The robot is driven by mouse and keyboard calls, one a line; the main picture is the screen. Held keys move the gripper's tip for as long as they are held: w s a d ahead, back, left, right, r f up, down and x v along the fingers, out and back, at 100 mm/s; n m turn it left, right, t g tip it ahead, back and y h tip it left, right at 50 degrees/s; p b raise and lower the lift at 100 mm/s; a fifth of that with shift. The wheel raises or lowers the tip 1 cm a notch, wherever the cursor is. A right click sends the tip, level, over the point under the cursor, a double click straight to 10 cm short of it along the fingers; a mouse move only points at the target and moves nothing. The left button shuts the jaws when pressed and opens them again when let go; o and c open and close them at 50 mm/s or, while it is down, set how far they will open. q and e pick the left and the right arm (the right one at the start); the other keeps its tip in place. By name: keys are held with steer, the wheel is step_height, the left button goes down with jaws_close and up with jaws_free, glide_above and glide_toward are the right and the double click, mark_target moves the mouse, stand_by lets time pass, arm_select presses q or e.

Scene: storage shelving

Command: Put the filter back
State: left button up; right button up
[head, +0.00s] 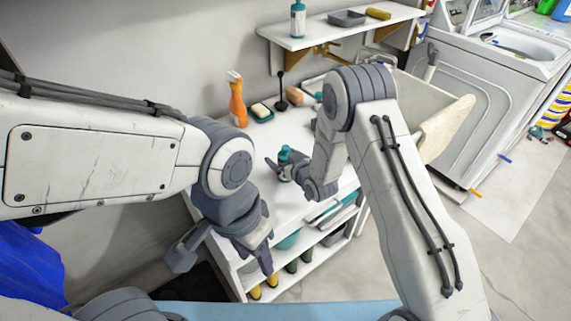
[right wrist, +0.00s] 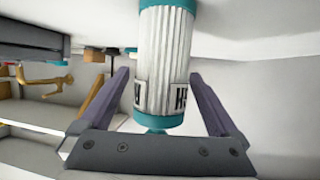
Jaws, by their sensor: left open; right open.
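The filter is a white pleated cylinder with teal ends and dark lettering. In the right wrist view the filter (right wrist: 165,60) is between the fingers of my right gripper (right wrist: 160,82), which are open with a gap visible beside it. In the head view the filter's teal end (head: 285,153) shows above the white shelf top, and my right gripper (head: 290,170) is around it, partly hiding it. My left gripper (head: 222,260) is open and empty, in front of the shelf unit. I cannot make out a housing for the filter.
An orange spray bottle (head: 237,100), a soap dish (head: 261,112) and a black plunger-like tool (head: 281,92) stand at the back of the white shelf unit (head: 240,150). A wall shelf (head: 335,30) hangs above. A sink (head: 420,95) and a washing machine (head: 480,85) are at right.

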steer(key=shift+w+a+f, duration=0.15)
steer(key=shift+w, duration=0.15)
steer(key=shift+c, duration=0.4)
jaws_close()
